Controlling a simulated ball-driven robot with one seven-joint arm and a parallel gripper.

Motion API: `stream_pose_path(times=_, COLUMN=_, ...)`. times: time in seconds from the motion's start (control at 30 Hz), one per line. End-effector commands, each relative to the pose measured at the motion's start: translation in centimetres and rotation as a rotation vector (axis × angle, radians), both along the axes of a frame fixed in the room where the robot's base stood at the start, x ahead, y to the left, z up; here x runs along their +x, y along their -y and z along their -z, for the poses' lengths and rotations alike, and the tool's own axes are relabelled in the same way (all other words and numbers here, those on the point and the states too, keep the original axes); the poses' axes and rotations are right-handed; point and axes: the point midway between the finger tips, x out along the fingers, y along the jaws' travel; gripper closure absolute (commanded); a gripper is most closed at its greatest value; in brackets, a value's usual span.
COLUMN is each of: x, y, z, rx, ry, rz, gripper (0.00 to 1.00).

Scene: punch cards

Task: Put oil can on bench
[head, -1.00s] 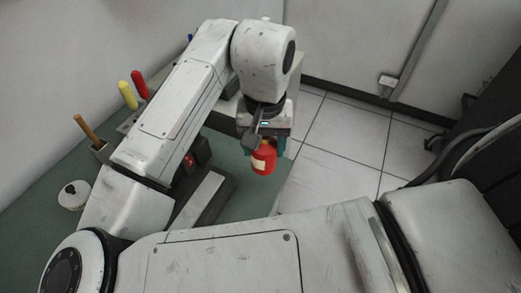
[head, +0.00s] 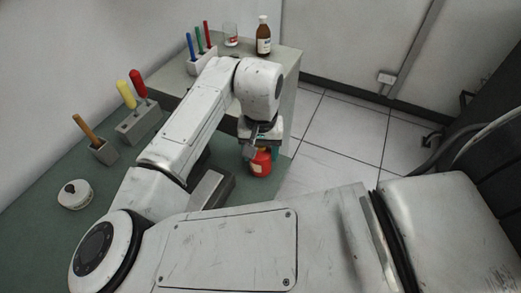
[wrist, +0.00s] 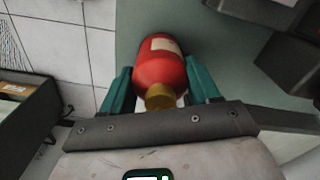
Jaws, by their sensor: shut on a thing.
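The oil can (head: 261,163) is red with a pale label. In the wrist view the oil can (wrist: 162,66) shows its brass-coloured cap toward my wrist. My gripper (head: 258,150) is shut on it, with the teal fingers (wrist: 158,72) on both sides of its body. The bench (head: 125,170) has a green top, which also shows in the wrist view (wrist: 212,35). The can is over or at the bench's right edge. I cannot tell whether its base touches the top.
A grey block (head: 207,190) lies left of the can. A tool holder (head: 139,124), a brush holder (head: 104,152) and a white round pot (head: 74,195) stand along the wall side. A higher table behind holds a brown bottle (head: 264,38) and a glass (head: 231,36). Tiled floor lies right.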

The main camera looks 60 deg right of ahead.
Motion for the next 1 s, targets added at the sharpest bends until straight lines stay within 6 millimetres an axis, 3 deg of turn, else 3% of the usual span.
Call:
stream_pose_path(times=0.13, x=0.0, y=0.0, z=0.4, rx=-0.001, ry=0.0, rz=-0.001, gripper=0.79)
stream_pose_path(times=0.17, x=0.0, y=0.0, z=0.4, rx=0.0, ry=0.0, rz=0.0, gripper=0.38)
stream_pose_path(times=0.4, x=0.0, y=0.0, z=0.3, rx=0.0, ry=0.0, rz=0.0, gripper=0.15)
stream_pose_path(times=0.77, x=0.0, y=0.0, z=-0.3, rx=-0.001, ry=0.0, rz=0.0, gripper=0.14)
stream_pose_path(times=1.0, x=0.0, y=0.1, z=-4.3, rx=-0.003, ry=0.003, rz=0.001, gripper=0.14)
